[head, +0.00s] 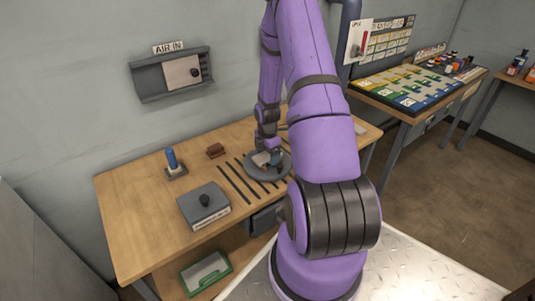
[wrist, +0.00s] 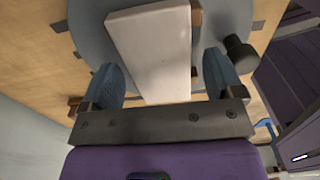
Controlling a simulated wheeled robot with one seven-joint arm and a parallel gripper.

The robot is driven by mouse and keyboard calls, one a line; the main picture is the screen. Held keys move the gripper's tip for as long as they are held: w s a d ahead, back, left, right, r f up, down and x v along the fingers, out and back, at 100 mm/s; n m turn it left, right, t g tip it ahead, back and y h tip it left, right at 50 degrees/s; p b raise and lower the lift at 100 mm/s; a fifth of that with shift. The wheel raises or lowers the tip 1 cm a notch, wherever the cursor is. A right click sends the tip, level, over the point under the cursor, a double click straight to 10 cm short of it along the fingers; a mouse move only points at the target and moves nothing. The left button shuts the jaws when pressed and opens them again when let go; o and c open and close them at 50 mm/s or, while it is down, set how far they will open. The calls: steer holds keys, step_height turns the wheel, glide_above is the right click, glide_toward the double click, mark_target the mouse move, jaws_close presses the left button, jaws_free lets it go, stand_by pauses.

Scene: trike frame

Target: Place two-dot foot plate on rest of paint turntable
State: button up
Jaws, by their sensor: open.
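A pale, flat plate (wrist: 150,50), likely the two-dot foot plate, lies between my fingers in the wrist view; no dots show. It lies over the grey round paint turntable (wrist: 88,25), and a brown block (wrist: 196,18), perhaps the rest, shows at its right edge. My gripper (wrist: 161,72) is open, its blue fingers on either side of the plate with gaps visible. In the head view, the turntable (head: 252,174) stands on the workbench, with the plate (head: 261,158) small on top beside my gripper (head: 271,160), which partly hides it.
The workbench (head: 135,205) also holds a grey box with a black knob (head: 204,205), a blue-handled tool (head: 171,160) and a brown block (head: 216,150). Dark strips (head: 235,185) lie left of the turntable. A black knob (wrist: 240,52) is close to my right finger. The bench's left end is clear.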

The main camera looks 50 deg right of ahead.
mark_target(268, 155)
step_height(268, 155, up, 12)
steer(key=f, duration=0.1)
steer(key=s+a+r+m+t+h, duration=0.1)
steer(key=a+r+m, duration=0.3)
steer(key=a+r, duration=0.65)
steer(key=s+a+r+m+t+h, duration=0.1)
steer(key=a+r+m, duration=0.2)
steer(key=a+r, duration=0.75)
steer(key=s+a+r+m+t+y, duration=0.1)
steer(key=s+a+r+m, duration=0.3)
steer(key=s, duration=0.4)
steer(key=s+a+r+m+t+y, duration=0.1)
steer(key=s+a+r+m+t, duration=0.1)
steer(key=s+a+r+m, duration=0.2)
steer(key=s+a+r, duration=0.2)
steer(key=s+r, duration=0.2)
steer(key=r, duration=0.1)
steer(key=shift+s, duration=0.35)
